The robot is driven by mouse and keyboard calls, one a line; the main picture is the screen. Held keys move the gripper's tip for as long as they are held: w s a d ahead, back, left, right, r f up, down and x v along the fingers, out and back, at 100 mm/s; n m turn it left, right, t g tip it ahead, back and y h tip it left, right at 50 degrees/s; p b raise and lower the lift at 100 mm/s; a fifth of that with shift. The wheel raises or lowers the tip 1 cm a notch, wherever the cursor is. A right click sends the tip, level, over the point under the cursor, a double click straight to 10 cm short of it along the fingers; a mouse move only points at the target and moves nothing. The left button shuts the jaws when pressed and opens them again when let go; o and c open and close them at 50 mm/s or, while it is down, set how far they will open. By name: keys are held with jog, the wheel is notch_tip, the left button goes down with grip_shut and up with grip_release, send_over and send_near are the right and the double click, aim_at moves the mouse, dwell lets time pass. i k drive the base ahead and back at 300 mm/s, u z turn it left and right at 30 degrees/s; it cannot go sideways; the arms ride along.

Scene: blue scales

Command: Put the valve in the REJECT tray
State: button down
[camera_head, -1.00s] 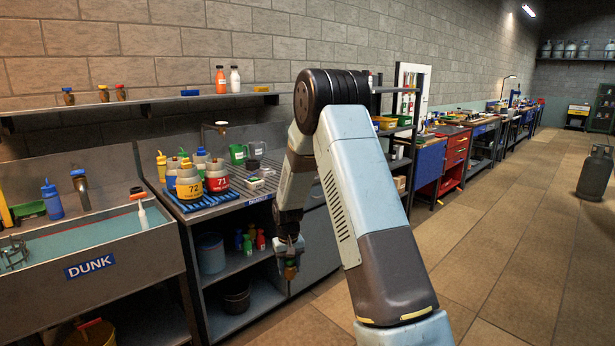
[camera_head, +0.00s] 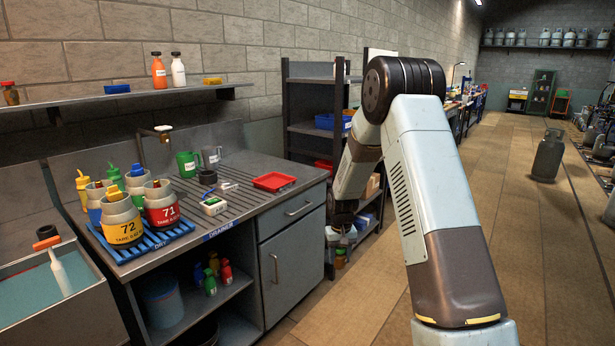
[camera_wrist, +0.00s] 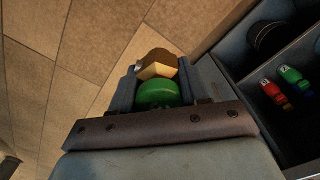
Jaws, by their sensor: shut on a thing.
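My gripper (camera_head: 341,246) hangs low beside the right end of the counter, in front of the shelf rack. In the wrist view my gripper (camera_wrist: 156,84) is shut on the valve, which has a green round part (camera_wrist: 158,95) and a brass-brown part (camera_wrist: 158,66). In the head view the valve (camera_head: 341,259) shows small below the fingers. A small red tray (camera_head: 274,181) lies on the counter near its right end, up and left of the gripper. I see no readable REJECT label on it.
The counter (camera_head: 240,217) bears numbered containers (camera_head: 122,222) on a blue mat, mugs and a small scale-like device (camera_head: 214,205). A dark shelf rack (camera_head: 311,140) with a blue bin (camera_head: 330,122) stands behind my arm.

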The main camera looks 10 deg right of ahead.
aim_at(275, 183)
jog(key=z, duration=0.05)
jog(key=i, duration=0.85)
jog(key=u, duration=0.4)
